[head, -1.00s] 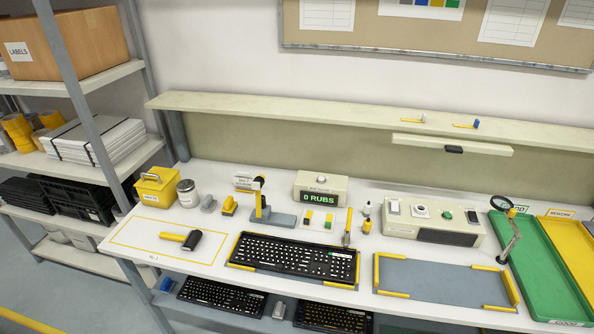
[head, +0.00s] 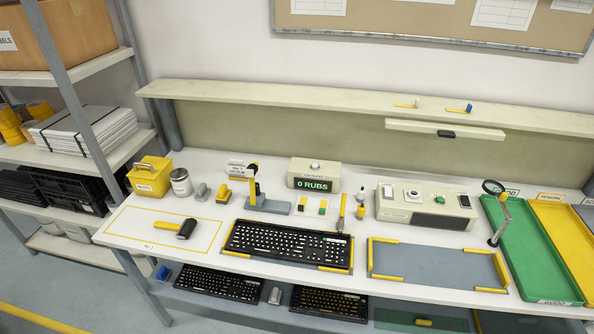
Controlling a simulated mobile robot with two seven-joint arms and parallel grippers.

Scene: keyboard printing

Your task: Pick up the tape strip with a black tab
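Two thin yellow strips lie on the long upper shelf in the head view. One strip (head: 403,105) has a white tab, the other (head: 456,110) a blue tab. I cannot make out a strip with a black tab. A small black piece (head: 446,133) sits on the pale bar below the shelf; I cannot tell what it is. Neither of my grippers is in view.
The upper shelf (head: 250,92) is otherwise mostly bare. Below, the white table holds a black keyboard (head: 288,247), a grey mat (head: 435,264), a "0 RUBS" counter box (head: 314,174), a magnifier (head: 494,187), a green tray (head: 528,245) and a yellow tray (head: 566,232).

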